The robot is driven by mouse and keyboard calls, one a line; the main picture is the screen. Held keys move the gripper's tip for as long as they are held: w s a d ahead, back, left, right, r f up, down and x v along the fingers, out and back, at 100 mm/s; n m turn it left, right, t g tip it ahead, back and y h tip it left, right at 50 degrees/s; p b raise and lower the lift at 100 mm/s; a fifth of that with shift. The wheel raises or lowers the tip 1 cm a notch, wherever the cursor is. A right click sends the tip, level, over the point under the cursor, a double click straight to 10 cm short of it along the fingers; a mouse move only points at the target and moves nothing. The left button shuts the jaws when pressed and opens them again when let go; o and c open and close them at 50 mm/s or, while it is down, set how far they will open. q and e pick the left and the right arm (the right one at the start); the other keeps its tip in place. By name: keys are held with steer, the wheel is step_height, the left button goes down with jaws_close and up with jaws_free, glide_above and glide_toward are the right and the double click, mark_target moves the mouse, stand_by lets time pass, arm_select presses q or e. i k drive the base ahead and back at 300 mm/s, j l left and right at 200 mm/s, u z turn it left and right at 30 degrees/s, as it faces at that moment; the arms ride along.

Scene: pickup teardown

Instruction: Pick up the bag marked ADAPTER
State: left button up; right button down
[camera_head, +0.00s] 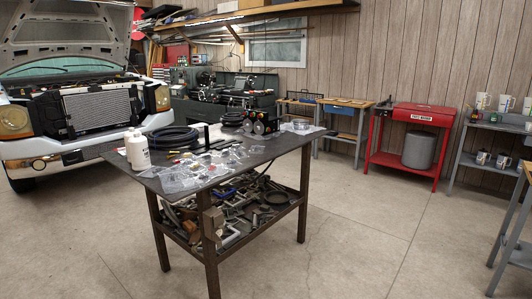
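Several clear plastic bags with small parts lie spread on the dark metal table (262,160) in the middle of the head view. One group of bags (185,178) lies near the table's front left, and more lie toward the middle of the top. Any marking on them is too small to read, so I cannot tell which bag is marked ADAPTER. Neither of my grippers shows in this view.
White bottles (138,150), a coiled black hose (174,137) and dark machine parts (262,124) stand on the table. Its lower shelf holds metal scraps (235,215). A pickup (70,100) stands left, a red parts washer (410,135) right. Front floor is clear.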

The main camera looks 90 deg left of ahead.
mark_target(192, 168)
steer(key=j+u, duration=0.25)
steer(key=u, duration=0.2)
steer(key=j+u, duration=0.25)
steer(key=u, duration=0.25)
steer(key=i+j+u, duration=0.1)
steer(key=j+u, duration=0.15)
steer(key=u, duration=0.2)
steer(key=i+j+u, duration=0.1)
steer(key=u, duration=0.4)
steer(key=i+j+u, duration=0.15)
steer(key=u, duration=0.3)
steer(key=i+j+u, duration=0.25)
steer(key=i, duration=0.2)
steer(key=i+j+u, duration=0.2)
steer(key=i, duration=0.25)
steer(key=i+j+u, duration=0.25)
steer(key=i, duration=0.75)
